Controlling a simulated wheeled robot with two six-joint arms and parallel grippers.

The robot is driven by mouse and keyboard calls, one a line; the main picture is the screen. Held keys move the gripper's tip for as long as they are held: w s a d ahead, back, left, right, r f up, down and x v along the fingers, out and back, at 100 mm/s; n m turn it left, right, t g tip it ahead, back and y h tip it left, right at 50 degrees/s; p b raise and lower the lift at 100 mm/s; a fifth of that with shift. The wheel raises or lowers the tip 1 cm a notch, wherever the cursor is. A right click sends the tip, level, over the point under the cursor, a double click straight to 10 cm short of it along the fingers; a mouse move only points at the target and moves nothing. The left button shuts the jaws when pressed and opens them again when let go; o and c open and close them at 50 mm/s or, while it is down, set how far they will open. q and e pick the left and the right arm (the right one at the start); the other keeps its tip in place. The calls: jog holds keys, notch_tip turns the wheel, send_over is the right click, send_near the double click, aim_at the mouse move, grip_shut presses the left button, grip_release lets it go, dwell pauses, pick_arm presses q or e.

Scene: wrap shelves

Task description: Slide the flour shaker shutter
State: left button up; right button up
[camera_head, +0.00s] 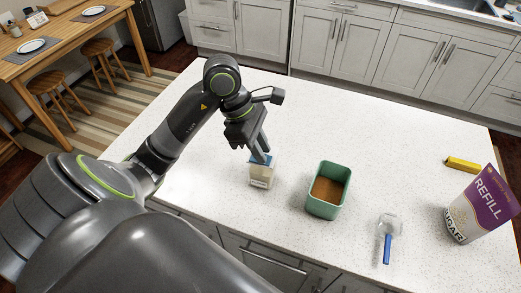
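The flour shaker (261,175) looks like a small box-shaped, pale container with a light body, upright on the white counter (330,130). My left gripper (260,157) reaches down from above onto its top. The fingers are at the shaker's upper edge and cover part of the top, so the shutter is hidden or too small to make out. I cannot tell whether the fingers are closed on anything. My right gripper is not in view.
A green container (322,207) with brown contents stands right of the shaker. Further right are a clear scoop with a blue handle (387,250), a yellow block (463,164) and a purple and white sugar refill bag (481,207). The counter behind is clear.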

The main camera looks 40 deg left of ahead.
pick_arm(q)
jog(key=shift+f+b, duration=0.35)
jog(key=shift+b, duration=0.05)
jog(key=shift+r+p, duration=0.3)
jog(key=shift+p, duration=0.05)
jog(key=c, duration=0.3)
jog(key=shift+w+a, duration=0.25)
jog(key=shift+w, duration=0.55)
jog(key=shift+w+a, duration=0.25)
jog(key=shift+w, duration=0.55)
jog(key=o, duration=0.4)
